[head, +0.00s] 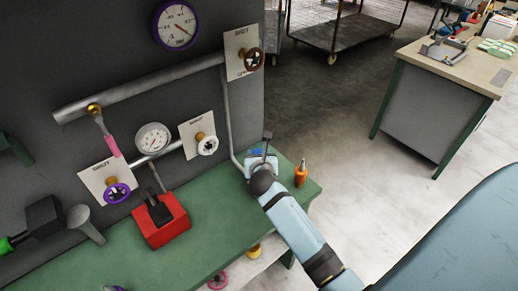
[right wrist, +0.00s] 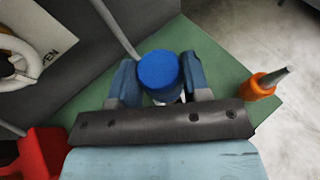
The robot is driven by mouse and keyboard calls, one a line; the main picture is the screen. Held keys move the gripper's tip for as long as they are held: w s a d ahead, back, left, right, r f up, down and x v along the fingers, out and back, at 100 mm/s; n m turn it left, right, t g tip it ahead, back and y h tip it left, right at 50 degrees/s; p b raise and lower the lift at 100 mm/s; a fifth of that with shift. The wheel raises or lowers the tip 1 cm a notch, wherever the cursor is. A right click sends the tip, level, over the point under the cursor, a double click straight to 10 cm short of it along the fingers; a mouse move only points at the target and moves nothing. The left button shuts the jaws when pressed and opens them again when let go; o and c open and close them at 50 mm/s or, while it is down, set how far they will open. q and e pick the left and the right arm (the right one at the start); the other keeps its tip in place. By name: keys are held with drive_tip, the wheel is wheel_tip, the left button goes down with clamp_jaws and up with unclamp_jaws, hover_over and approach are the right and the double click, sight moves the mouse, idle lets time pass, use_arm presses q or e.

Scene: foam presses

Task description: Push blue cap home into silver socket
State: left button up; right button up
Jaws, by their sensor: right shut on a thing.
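The blue cap (right wrist: 158,70) is a round blue cylinder between the two fingers of my right gripper (right wrist: 157,84) in the right wrist view. My right gripper is shut on it. In the head view the gripper (head: 263,160) is over the right end of the green bench, and a bit of the blue cap (head: 256,151) shows by the fingers. A small pale sliver shows just below the cap in the wrist view; I cannot tell if it is the silver socket. The cap's underside is hidden. My left gripper is not in view.
The green bench (head: 205,245) runs along a grey panel with valves, gauges and pipes. An orange bottle-like thing (head: 301,174) stands right of my gripper. A red block (head: 162,224) with a dark top is to the left. A thin pipe (head: 229,115) comes down beside the gripper.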

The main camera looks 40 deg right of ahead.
drive_tip(key=shift+d+f, duration=0.1)
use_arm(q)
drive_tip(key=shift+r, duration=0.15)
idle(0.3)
use_arm(e)
drive_tip(key=shift+f+b, duration=1)
drive_tip(key=shift+f, duration=0.95)
drive_tip(key=shift+f+b, duration=0.3)
drive_tip(key=shift+f, duration=0.25)
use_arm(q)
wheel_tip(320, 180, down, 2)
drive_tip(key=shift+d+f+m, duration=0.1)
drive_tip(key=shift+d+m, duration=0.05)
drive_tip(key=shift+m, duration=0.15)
use_arm(e)
drive_tip(key=shift+f, duration=0.35)
use_arm(q)
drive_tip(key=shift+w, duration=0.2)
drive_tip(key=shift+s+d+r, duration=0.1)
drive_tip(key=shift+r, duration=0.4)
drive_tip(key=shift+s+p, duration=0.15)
drive_tip(key=shift+p, duration=0.15)
